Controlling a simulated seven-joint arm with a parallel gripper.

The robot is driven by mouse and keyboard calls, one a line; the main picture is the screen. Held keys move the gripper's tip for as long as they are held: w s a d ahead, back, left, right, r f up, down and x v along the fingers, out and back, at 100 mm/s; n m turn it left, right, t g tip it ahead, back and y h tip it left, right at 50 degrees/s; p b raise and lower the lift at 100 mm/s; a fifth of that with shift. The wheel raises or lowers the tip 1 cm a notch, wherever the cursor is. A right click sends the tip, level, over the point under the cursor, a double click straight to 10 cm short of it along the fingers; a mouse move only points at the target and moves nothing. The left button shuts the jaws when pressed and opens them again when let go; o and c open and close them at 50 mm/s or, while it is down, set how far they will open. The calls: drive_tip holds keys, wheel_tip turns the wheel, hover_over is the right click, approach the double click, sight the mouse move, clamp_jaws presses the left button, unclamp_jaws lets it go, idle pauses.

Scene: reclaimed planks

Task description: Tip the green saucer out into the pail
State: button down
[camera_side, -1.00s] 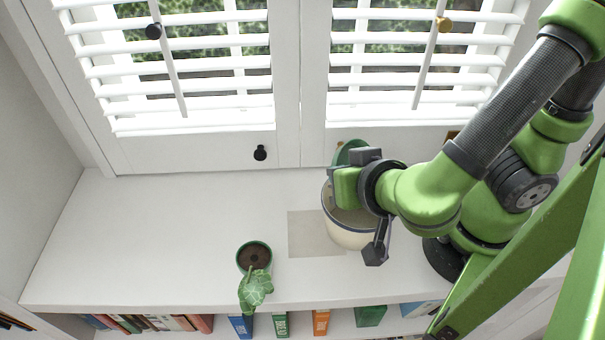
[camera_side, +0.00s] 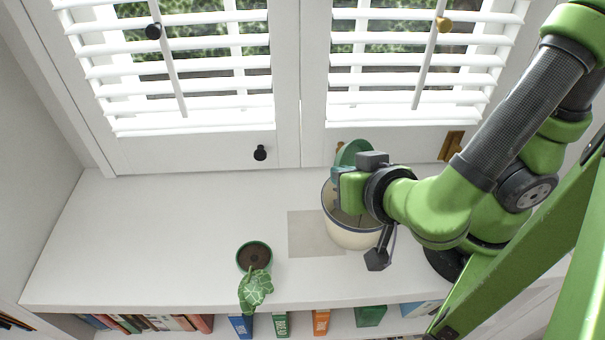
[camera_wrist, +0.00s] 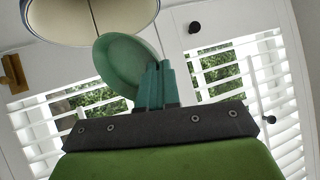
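The green saucer (camera_wrist: 122,62) is tipped steeply on edge in the wrist view. It also shows beside my wrist in the side view (camera_side: 355,151). My gripper (camera_wrist: 158,78) is shut on its rim, with the two green fingers close together. The cream pail (camera_side: 352,236) with a dark rim stands upright on the white shelf. My gripper and the saucer are above its back edge in the side view. The pail also shows at the top of the wrist view (camera_wrist: 62,22). No contents are visible on the saucer, and my wrist hides part of the pail's inside.
A potted plant (camera_side: 254,255) stands left of the pail near the shelf's front edge. A flat beige square (camera_side: 308,234) lies beside the pail. Shuttered windows (camera_side: 190,75) are behind. A brown wooden piece (camera_side: 452,146) is at the back right. The shelf's left side is clear.

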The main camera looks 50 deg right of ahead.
drive_tip(key=w+f+n+g, duration=0.2)
drive_tip(key=w+f+g, duration=0.1)
drive_tip(key=w+g, duration=0.8)
drive_tip(key=shift+w+f+g+y, duration=0.35)
drive_tip(key=shift+w+g+y, duration=0.05)
drive_tip(key=shift+w, duration=0.1)
idle(0.5)
idle(0.6)
